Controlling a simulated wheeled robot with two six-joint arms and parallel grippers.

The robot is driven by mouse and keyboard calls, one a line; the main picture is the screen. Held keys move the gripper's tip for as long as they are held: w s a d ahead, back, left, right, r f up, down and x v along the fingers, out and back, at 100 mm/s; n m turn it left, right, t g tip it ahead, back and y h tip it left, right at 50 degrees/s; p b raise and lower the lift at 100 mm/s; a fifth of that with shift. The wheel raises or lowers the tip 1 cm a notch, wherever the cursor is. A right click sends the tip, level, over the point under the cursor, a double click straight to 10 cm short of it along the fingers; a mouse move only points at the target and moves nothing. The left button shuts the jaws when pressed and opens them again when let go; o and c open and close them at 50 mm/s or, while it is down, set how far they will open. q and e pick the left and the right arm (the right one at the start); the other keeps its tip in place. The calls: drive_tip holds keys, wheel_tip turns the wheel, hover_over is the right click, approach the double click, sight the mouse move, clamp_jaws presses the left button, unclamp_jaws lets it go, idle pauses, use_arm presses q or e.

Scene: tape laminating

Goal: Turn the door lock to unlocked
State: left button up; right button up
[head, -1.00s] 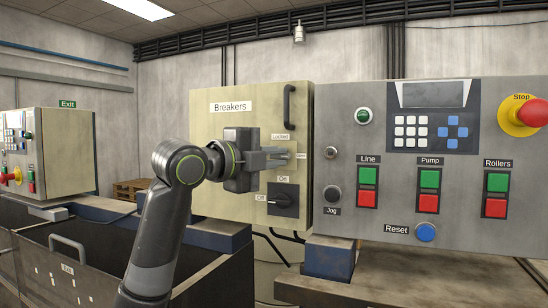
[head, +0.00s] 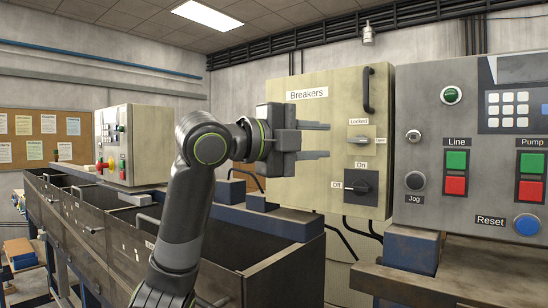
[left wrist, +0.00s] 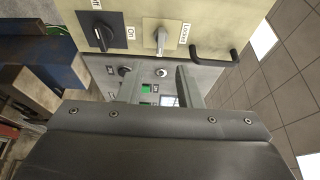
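The door lock (head: 359,137) is a small silver knob on the beige Breakers cabinet, under the "Locked" label. It shows in the left wrist view (left wrist: 161,38) too. Its lever lies horizontal in the head view, pointing right toward a small side label, too small to read surely, and not up at "Locked". My left gripper (head: 328,140) is open and empty, its fingertips left of the lock and apart from it. In the left wrist view the two fingers (left wrist: 158,90) are spread. My right gripper is not in view.
A black breaker switch (head: 360,186) sits below the lock, and a black door handle (head: 369,90) above it. A grey control panel (head: 440,185) with buttons stands just right of the cabinet. Dark bins (head: 90,240) lie at the left.

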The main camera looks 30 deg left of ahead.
use_arm(q)
drive_tip(key=b+v, duration=0.3)
drive_tip(key=v, duration=0.5)
drive_tip(key=shift+s+a, duration=0.15)
drive_tip(key=shift+s, duration=0.05)
